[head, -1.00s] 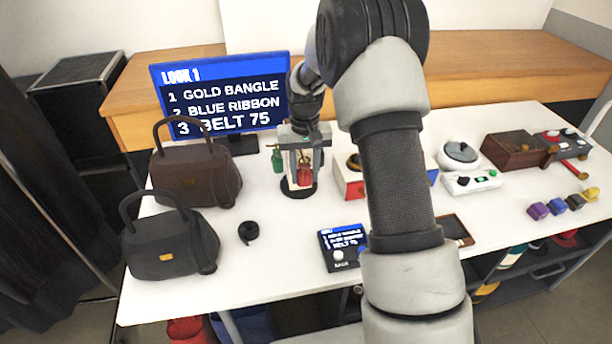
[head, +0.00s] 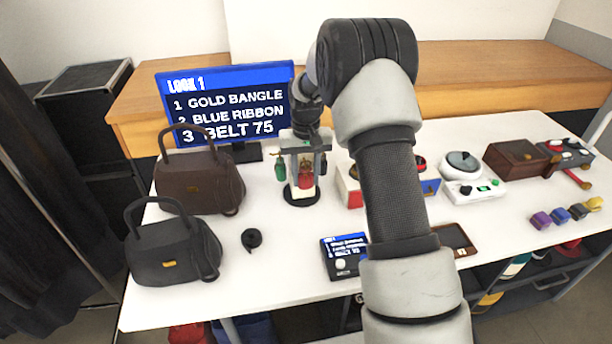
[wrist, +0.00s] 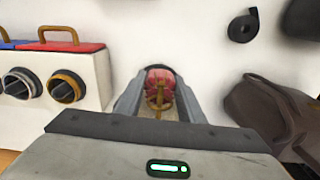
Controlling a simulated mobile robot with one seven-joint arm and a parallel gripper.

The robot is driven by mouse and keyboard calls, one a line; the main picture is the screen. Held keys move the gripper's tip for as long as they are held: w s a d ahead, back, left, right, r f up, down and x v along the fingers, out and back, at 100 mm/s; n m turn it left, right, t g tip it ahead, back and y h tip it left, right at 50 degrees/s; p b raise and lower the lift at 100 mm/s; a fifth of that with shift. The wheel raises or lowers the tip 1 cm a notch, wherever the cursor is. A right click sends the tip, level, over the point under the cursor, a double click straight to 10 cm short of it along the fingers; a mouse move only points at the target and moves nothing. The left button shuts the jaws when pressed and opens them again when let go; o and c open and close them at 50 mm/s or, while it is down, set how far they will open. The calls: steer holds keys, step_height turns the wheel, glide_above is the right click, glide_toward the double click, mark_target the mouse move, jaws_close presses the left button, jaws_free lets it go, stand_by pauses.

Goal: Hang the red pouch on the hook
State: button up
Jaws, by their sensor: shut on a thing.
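The red pouch (head: 306,177) is between the fingers of my gripper (head: 304,164), low in front of a small stand with a round black base (head: 302,201). A green pouch (head: 280,170) hangs at the stand's left side. In the wrist view the red pouch (wrist: 160,80) shows between the two grey fingers of my gripper (wrist: 158,98), with a gold-coloured piece in front of it. My gripper is shut on the pouch. The hook's tip is hidden behind my gripper, and I cannot tell whether the pouch's loop is around it.
A brown handbag (head: 198,182) and a black handbag (head: 170,248) stand to the left, with a black coil (head: 251,239) near them. A monitor (head: 225,105) stands behind. A red-and-white box (head: 350,188) is close on the right, partly behind my arm.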

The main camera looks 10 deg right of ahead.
steer(key=shift+s+f, duration=0.2)
steer(key=shift+f, duration=0.3)
steer(key=o, duration=1.1)
steer(key=s+r+t+p, duration=0.1)
steer(key=s+r+p, duration=0.2)
steer(key=r, duration=1.1)
steer(key=s+r+p, duration=0.3)
steer(key=r, duration=1.2)
steer(key=s+r+t+p, duration=0.25)
steer(key=s+r, duration=0.25)
steer(key=s, duration=0.4)
steer(key=s+r+t+p, duration=0.1)
steer(key=s+r+p, duration=0.2)
steer(key=s+r, duration=0.45)
steer(key=shift+n+t, duration=0.4)
steer(key=shift+t, duration=0.05)
steer(key=s+f, duration=0.1)
steer(key=s, duration=0.2)
steer(key=s+p, duration=0.1)
steer(key=s, duration=0.3)
steer(key=s+f+p, duration=0.1)
steer(key=s, duration=0.2)
steer(key=shift+s+f, duration=0.25)
steer(key=shift+f, duration=0.05)
